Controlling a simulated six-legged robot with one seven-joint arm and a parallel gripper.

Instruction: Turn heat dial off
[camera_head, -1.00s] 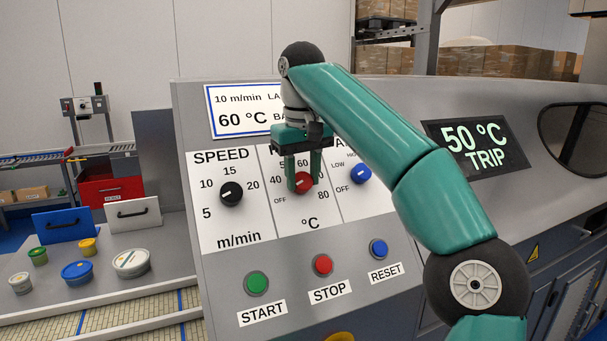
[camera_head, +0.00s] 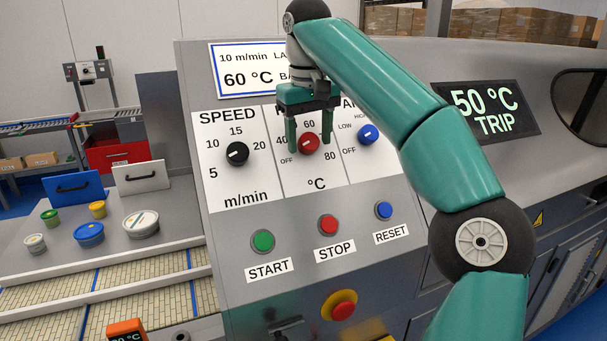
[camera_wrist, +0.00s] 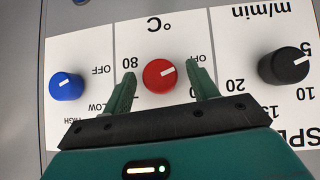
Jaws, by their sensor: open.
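The round red heat dial (camera_head: 308,143) sits on the white panel between the speed and air dials. Its white mark points toward the OFF label, down-left in the head view and to the right in the wrist view. My gripper (camera_head: 309,148) is open, with one green finger on each side of the dial and gaps between. In the wrist view the red dial (camera_wrist: 159,75) shows between the spread fingertips (camera_wrist: 161,78), and nothing is held. The OFF label (camera_wrist: 198,59) is partly covered by a finger.
The black speed dial (camera_head: 237,153) and blue air dial (camera_head: 368,134) flank it closely. Below are the green START (camera_head: 263,240), red STOP (camera_head: 328,224) and blue RESET (camera_head: 383,209) buttons. A display (camera_head: 484,110) reads 50 °C TRIP. Tubs stand at left.

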